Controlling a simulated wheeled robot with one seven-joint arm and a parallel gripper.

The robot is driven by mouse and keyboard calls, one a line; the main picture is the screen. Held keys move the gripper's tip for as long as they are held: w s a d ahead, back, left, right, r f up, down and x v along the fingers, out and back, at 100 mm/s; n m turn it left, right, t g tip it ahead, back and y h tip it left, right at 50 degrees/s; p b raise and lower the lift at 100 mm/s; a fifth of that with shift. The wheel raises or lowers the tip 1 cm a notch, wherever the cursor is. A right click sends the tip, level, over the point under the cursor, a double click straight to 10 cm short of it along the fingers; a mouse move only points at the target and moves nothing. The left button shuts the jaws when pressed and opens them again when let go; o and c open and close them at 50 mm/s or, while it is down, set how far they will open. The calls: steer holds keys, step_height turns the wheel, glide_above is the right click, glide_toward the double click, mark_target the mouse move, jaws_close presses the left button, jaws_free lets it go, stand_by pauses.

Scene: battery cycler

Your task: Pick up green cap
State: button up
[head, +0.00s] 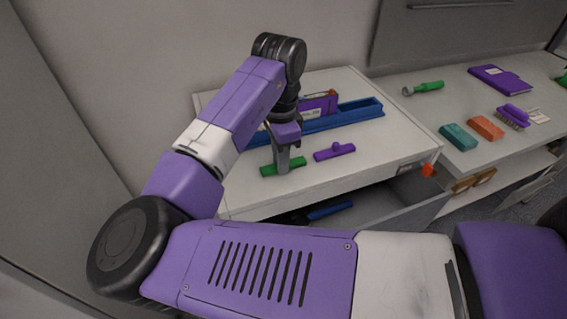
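A green cap (270,170) lies flat on the white cabinet top, near its front left edge. My gripper (283,165) points straight down with its fingertips at the middle of the cap and hides that part of it. I cannot tell whether the fingers are apart around the cap or closed on it. The cap appears to rest on the surface. A purple cap (334,152) with a small knob lies just to the right, apart from my gripper.
Behind stands a long blue tray (362,113) with a purple block (318,104) in it. Below, a grey drawer (395,208) is open and holds a blue item (328,211). The right counter carries a green-handled tool (428,87), a teal block (458,138) and an orange block (486,128).

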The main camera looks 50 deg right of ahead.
jaws_close()
